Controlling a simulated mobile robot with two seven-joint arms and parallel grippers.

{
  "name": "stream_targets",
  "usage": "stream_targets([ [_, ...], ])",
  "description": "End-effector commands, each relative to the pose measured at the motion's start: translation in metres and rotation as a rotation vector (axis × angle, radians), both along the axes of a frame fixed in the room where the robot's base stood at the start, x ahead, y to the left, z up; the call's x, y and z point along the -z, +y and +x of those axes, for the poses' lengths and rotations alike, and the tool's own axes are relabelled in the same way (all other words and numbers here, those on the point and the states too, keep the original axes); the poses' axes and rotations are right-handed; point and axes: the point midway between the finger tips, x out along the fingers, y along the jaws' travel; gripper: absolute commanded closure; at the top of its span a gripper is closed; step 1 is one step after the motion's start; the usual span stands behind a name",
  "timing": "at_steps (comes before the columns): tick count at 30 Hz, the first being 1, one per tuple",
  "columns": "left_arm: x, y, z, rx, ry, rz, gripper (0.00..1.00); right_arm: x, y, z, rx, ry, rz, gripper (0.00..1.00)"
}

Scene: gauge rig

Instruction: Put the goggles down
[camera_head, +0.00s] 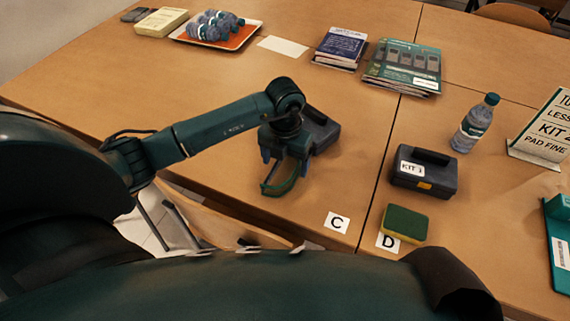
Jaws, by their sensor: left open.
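The goggles (279,187), a curved green-rimmed piece, are at the near side of the left table, just below my left gripper (284,168). My left arm comes in from the left and its gripper points down with its fingers apart. The fingers and the wrist hide part of the goggles, and I cannot tell whether the fingers touch them. The goggles seem to rest on the wood. My right gripper is not in view.
A dark case (321,128) stands right behind the gripper. A card C (337,222) lies to the right. The left table's middle is clear.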

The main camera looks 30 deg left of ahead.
Motion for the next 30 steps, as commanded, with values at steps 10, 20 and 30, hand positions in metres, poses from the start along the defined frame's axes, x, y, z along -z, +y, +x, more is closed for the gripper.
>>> stream_targets([
  [10, -0.075, 0.0, 0.001, 0.001, -0.005, 0.0, 0.2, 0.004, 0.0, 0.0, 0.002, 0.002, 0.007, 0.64],
  [20, -0.103, 0.0, 0.0, 0.0, -0.001, 0.001, 0.2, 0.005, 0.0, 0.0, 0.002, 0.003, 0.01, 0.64],
  [30, -0.103, 0.0, 0.0, 0.0, 0.0, 0.0, 0.2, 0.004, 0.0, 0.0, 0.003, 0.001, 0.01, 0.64],
])
